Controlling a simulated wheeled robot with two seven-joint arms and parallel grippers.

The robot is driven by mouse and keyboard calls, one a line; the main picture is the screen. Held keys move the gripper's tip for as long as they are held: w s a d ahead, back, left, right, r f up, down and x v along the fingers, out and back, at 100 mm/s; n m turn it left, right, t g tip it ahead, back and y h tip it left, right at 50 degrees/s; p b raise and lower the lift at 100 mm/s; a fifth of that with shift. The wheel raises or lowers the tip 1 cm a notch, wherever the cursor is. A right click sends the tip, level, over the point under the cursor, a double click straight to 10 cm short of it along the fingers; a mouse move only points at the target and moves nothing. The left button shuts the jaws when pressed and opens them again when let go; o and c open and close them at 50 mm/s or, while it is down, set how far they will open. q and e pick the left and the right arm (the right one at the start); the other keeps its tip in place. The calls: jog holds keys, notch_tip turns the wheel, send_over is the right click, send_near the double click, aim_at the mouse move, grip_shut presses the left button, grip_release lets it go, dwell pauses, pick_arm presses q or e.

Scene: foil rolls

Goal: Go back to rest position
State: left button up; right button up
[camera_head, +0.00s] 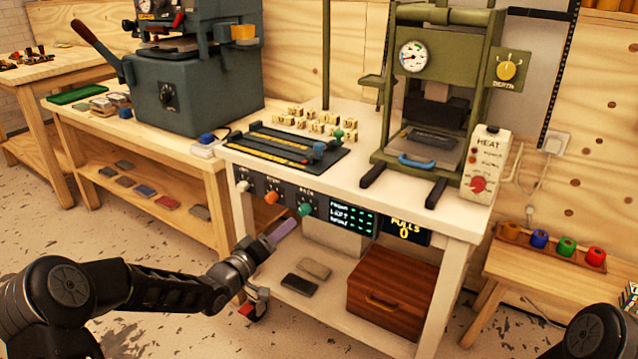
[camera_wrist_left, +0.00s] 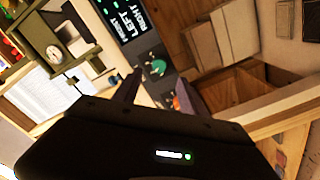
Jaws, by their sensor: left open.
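My left gripper (camera_head: 273,262) is in front of the white press table (camera_head: 465,224), just below its front control panel. Its jaws are open, with nothing seen between them. In the left wrist view its two dark fingers (camera_wrist_left: 160,90) stand apart, facing the panel's green and orange knobs. In the head view the panel carries a white, an orange (camera_head: 271,197) and a green knob (camera_head: 305,210) beside a lit display (camera_head: 352,216). Whether a finger touches the panel I cannot tell. My right gripper is out of view; only a dark part of my right arm shows at bottom right.
Side tables stand left and right. The floor at lower left is open.

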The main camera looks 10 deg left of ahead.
pick_arm(q)
jog(key=s+d+f+g+y, duration=0.1)
jog(key=s+d+f+g, duration=0.1)
jog(key=s+f, duration=0.45)
jog(key=s+d+f+m+g+y, duration=0.1)
jog(key=s+d+f+g, duration=0.15)
jog(key=f, duration=0.65)
jog(key=s+d+f+g+y, duration=0.1)
jog(key=s+d+f+g, duration=0.15)
jog(key=s+f, duration=0.45)
jog(key=s+d+f+m+g, duration=0.1)
jog(key=s+d+f+g, duration=0.2)
jog(key=s, duration=0.4)
jog(key=s+d+f+g, duration=0.2)
jog(key=s+f, duration=0.4)
jog(key=s, duration=0.1)
jog(key=s+d+f+m+g, duration=0.1)
jog(key=s+d+g, duration=0.1)
jog(key=s, duration=0.5)
jog(key=s+d+f+m+g, duration=0.1)
jog(key=s+d+f+g, duration=0.1)
jog(key=s, duration=0.4)
notch_tip(320, 180, up, 20)
jog(key=p, duration=2)
jog(key=shift+r, duration=0.25)
